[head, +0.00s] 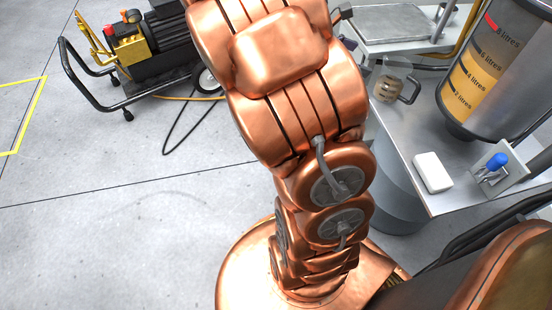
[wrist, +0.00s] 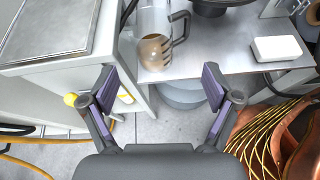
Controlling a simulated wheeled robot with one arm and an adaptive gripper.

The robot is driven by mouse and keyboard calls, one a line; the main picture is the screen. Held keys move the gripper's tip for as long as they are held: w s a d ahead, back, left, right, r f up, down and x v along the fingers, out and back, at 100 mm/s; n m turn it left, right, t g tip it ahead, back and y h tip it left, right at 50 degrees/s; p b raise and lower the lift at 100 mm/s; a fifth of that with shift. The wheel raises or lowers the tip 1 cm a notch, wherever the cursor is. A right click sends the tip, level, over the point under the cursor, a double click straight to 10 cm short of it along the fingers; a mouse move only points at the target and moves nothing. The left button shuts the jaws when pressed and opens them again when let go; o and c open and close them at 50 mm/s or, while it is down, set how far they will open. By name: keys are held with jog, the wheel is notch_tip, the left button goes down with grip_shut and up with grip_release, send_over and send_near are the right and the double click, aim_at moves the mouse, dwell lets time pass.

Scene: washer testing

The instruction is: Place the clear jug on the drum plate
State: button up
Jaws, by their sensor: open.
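The clear jug (head: 388,84) stands on the metal bench near its left edge. It has a dark handle on its right and amber content low inside. In the wrist view the jug (wrist: 154,30) is beyond my gripper (wrist: 168,90), apart from its fingers. My gripper is open, with nothing between its fingers; the arm hides it in the head view. A flat square metal plate (head: 395,22) lies on a pale stand behind the jug. This plate (wrist: 50,28) is at upper left in the wrist view. I cannot tell whether it is the drum plate.
A tall metal vessel with an amber litre scale (head: 472,80) stands on the bench (head: 420,130). A white block (head: 432,172) and a blue-knobbed switch (head: 494,164) are near the front edge. A grey bin (head: 390,200) is below. A wheeled pump cart (head: 130,50) stands left.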

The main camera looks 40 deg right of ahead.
jog(key=s+a+f+m+t+y, duration=0.1)
jog(key=s+a+f+m+y, duration=0.1)
jog(key=a, duration=1)
jog(key=s+a+f+m+t+y, duration=0.1)
jog(key=s+a+m+y, duration=0.3)
jog(key=a, duration=0.9)
jog(key=s+a+f+m+y, duration=0.3)
jog(key=s+a+m+y, duration=0.1)
jog(key=a, duration=0.9)
jog(key=shift+a+m+t+y, duration=0.15)
jog(key=shift+m+t+y, duration=0.25)
jog(key=shift+y, duration=0.3)
jog(key=shift+s, duration=0.1)
notch_tip(320, 180, up, 36)
jog(key=w+t+p, duration=0.1)
jog(key=t+p, duration=0.1)
jog(key=p, duration=3.2)
jog(key=shift+w+d, duration=0.2)
jog(key=shift+w, duration=0.1)
jog(key=shift+f, duration=0.1)
